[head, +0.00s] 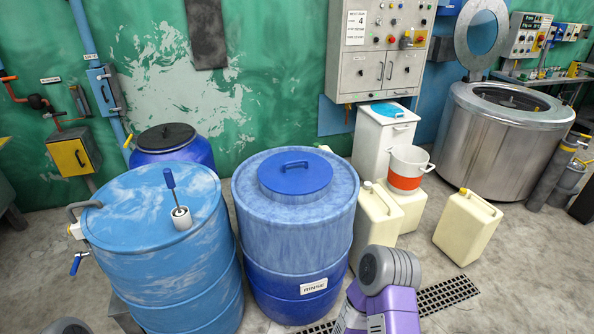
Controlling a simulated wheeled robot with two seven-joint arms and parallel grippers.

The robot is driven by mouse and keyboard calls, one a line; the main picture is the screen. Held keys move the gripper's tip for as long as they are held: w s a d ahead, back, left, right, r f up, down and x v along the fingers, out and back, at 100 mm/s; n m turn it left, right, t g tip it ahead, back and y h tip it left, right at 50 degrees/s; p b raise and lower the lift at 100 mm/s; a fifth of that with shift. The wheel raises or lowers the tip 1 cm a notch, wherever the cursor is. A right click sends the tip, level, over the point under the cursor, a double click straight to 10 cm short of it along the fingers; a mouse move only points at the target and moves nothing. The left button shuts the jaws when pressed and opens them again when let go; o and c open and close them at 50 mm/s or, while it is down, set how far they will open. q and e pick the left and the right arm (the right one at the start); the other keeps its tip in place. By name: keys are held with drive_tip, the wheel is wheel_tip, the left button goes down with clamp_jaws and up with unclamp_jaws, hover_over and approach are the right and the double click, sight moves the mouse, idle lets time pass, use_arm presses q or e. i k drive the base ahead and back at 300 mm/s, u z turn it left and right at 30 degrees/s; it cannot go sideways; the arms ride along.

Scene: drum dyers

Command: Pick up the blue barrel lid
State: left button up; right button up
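The blue barrel lid (296,182) is a round blue disc with a raised bar handle (295,164) across its middle. It lies flat on the top of a blue barrel (290,260) labelled RINSE, at the centre of the head view. The lid is narrower than the barrel top, and a mottled blue rim shows all around it. Nothing touches the lid. Neither of my grippers shows in the head view. A purple and grey part of my arm shows at the bottom, right of the barrel.
A lighter blue drum (150,230) with a brush in a white cup (180,217) stands close left. A dark-lidded barrel (172,150) stands behind. Cream canisters (467,227) and an orange-banded bucket (406,168) stand right. A steel vat (500,140) is at the back right.

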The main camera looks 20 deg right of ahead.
sight(288, 173)
drive_tip(key=z, duration=1.95)
drive_tip(key=i, duration=2.25)
drive_tip(key=u, duration=2)
